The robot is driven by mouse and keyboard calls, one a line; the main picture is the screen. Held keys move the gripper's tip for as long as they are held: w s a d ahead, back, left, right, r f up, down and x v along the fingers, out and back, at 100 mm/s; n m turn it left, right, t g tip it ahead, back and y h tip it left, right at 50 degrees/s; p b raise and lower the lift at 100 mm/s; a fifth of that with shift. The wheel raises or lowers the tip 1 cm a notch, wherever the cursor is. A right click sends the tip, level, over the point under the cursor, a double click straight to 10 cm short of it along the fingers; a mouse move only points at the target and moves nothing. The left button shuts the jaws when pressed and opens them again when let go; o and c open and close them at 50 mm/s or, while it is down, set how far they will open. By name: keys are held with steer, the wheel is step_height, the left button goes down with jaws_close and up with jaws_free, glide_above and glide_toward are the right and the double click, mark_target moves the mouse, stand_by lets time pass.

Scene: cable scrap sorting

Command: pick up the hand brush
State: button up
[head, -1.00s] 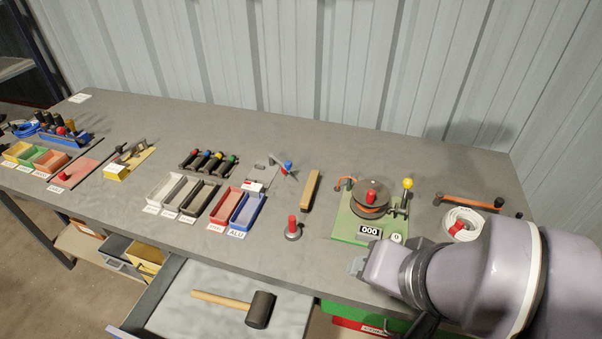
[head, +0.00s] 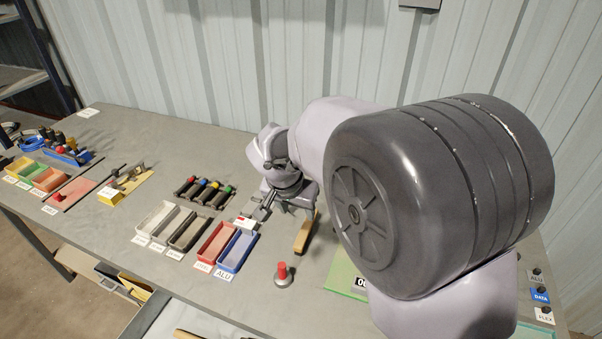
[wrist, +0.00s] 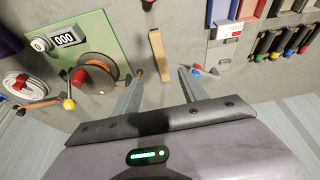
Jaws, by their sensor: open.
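The hand brush is a narrow, light-brown wooden bar (head: 304,233) lying on the grey bench; its far end is hidden behind my gripper in the head view. It also shows in the wrist view (wrist: 157,55), at top centre. My gripper (head: 292,207) is open and empty, above the bench at the brush's far end. The height left between fingers and brush cannot be told.
A green board (wrist: 75,58) with a reel and yellow-knobbed lever lies to one side. A red-knobbed weight (head: 283,274) and the red (head: 213,245) and blue trays (head: 237,252) stand nearby.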

steer(key=b, duration=0.4)
glide_toward(305, 228)
steer(key=x, duration=0.5)
steer(key=shift+s+f, duration=0.25)
steer(key=x, duration=0.2)
steer(key=b+x, duration=0.1)
steer(key=x, duration=0.2)
steer(key=shift+w+d+f+b, duration=0.1)
steer(key=shift+w+f+b, duration=0.05)
steer(key=shift+w+b, duration=0.25)
steer(key=shift+s, duration=0.1)
steer(key=shift+f+b, duration=0.2)
steer(key=shift+b, duration=0.35)
steer(key=shift+c, duration=0.2)
jaws_close()
